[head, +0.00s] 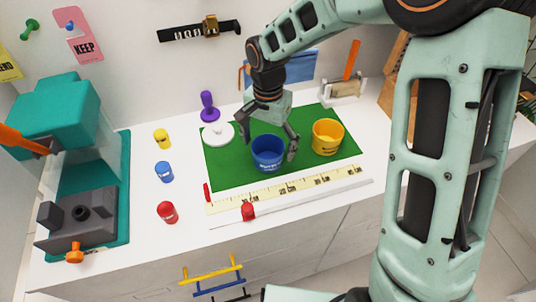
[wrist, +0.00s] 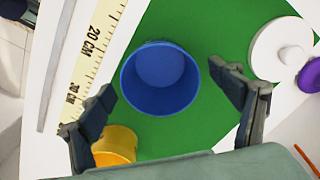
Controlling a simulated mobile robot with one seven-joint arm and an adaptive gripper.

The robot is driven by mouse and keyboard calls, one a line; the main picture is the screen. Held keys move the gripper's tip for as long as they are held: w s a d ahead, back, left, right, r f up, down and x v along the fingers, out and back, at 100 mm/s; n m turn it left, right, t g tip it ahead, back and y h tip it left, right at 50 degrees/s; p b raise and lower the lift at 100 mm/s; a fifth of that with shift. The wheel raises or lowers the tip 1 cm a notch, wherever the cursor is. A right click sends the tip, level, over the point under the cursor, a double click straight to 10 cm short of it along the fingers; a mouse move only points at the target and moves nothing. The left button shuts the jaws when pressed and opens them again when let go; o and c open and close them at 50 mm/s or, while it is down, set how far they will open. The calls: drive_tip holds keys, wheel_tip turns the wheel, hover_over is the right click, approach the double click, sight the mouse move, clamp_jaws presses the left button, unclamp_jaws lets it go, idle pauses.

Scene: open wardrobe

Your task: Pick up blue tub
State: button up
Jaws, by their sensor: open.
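The blue tub (head: 267,156) stands upright on the green mat (head: 225,165) in the head view. In the wrist view the blue tub (wrist: 160,93) shows from above, empty, with its round rim in sight. My gripper (head: 275,142) is right at the tub, its fingers over and beside it in the head view. In the wrist view my gripper (wrist: 165,88) is open, one finger left and one right of the tub, with gaps between fingers and tub. I cannot tell the exact height of the fingertips against the rim.
A yellow tub (head: 327,138) stands on the mat to the right, near my left finger in the wrist view (wrist: 115,141). A white round lid (head: 217,134) and purple stamp (head: 209,105) lie left. A ruler (head: 285,188) runs along the mat's front edge.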

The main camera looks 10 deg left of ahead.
drive_tip(key=shift+f, duration=0.2)
drive_tip(key=c, duration=1.2)
drive_tip(key=shift+r, duration=0.1)
drive_tip(key=shift+c, duration=0.2)
